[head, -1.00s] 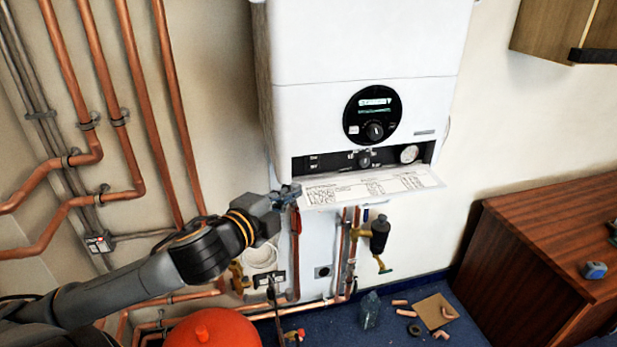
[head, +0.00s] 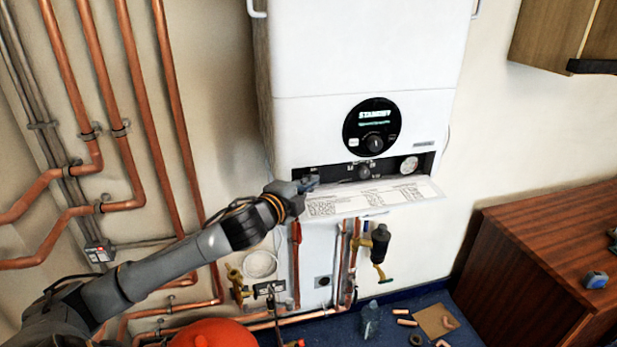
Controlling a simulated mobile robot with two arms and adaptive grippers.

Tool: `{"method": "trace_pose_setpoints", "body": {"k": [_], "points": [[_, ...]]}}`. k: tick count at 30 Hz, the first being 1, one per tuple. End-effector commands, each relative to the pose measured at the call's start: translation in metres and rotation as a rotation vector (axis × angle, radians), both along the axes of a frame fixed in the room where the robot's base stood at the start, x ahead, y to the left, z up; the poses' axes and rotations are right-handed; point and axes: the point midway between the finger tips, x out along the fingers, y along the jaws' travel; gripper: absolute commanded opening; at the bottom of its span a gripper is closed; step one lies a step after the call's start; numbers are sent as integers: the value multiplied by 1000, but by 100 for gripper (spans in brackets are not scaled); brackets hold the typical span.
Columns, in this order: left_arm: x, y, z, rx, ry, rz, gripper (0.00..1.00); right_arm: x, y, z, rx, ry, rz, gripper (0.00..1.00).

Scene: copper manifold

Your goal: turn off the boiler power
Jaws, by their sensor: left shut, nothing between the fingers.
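The white boiler (head: 360,50) hangs on the wall, with a round black display and dial (head: 372,127) lit with green text. Below it a dark control panel (head: 340,172) is exposed, with a knob (head: 362,172) in the middle and a round gauge (head: 409,165) at the right. The white flap (head: 375,197) hangs open below the panel, with printed text on it. My left gripper (head: 312,183) is shut and empty at the left end of the panel, just above the flap. It hides the panel's left part; contact cannot be told. My right gripper is out of view.
Copper pipes (head: 130,120) run along the wall at left. A red rounded vessel (head: 212,335) stands below my arm. A wooden cabinet (head: 535,250) is at right. Pipe pieces and a bottle (head: 369,318) are on the blue floor.

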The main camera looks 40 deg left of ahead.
Motion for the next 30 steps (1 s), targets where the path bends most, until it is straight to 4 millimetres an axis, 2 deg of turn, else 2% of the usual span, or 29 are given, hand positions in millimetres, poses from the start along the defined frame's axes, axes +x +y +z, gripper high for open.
{"method": "trace_pose_setpoints", "body": {"k": [14, 17, 21, 26, 27, 30], "points": [[3, 4, -3, 2, -4, -1, 0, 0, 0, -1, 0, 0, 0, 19], [5, 6, -9, 25, -24, 0, 0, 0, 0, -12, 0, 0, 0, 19], [9, 11, -18, 96, -85, 1, 0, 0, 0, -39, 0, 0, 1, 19], [10, 12, -20, 183, -159, 3, 0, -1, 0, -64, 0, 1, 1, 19], [10, 12, -11, 185, -159, 3, 0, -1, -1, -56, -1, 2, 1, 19], [10, 13, -10, 181, -156, 4, 0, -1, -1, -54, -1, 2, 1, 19]]}}
